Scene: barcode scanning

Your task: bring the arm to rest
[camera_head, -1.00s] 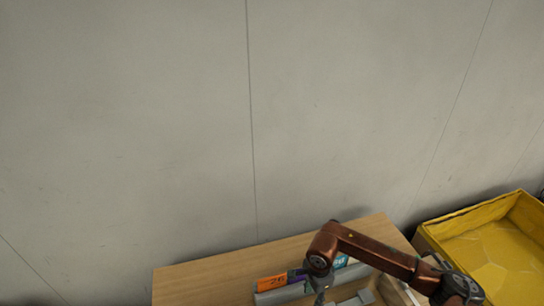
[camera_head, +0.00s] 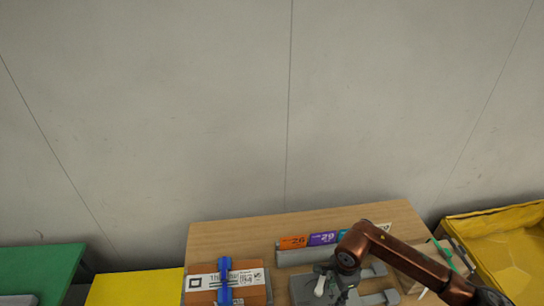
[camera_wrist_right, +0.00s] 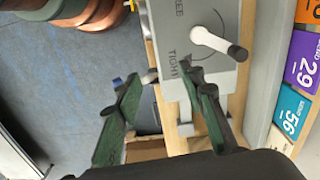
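My right gripper (camera_head: 338,286) hangs at the end of the copper-coloured arm, over the front part of the wooden table (camera_head: 225,236). In the right wrist view the gripper (camera_wrist_right: 160,80) has its two dark green fingers spread, with nothing between them. Just beyond the fingers is a grey fixture (camera_wrist_right: 178,22) with printed lettering and a white, black-tipped lever (camera_wrist_right: 215,42); I cannot tell whether a finger touches it. My left gripper is in neither view.
An orange-brown box with a white label (camera_head: 200,283) lies at the table's left, a blue object (camera_head: 225,285) across it. Numbered cards (camera_head: 322,239) stand in a grey rack behind the gripper. A yellow bin (camera_head: 505,255) is at right, a green table (camera_head: 40,270) at left.

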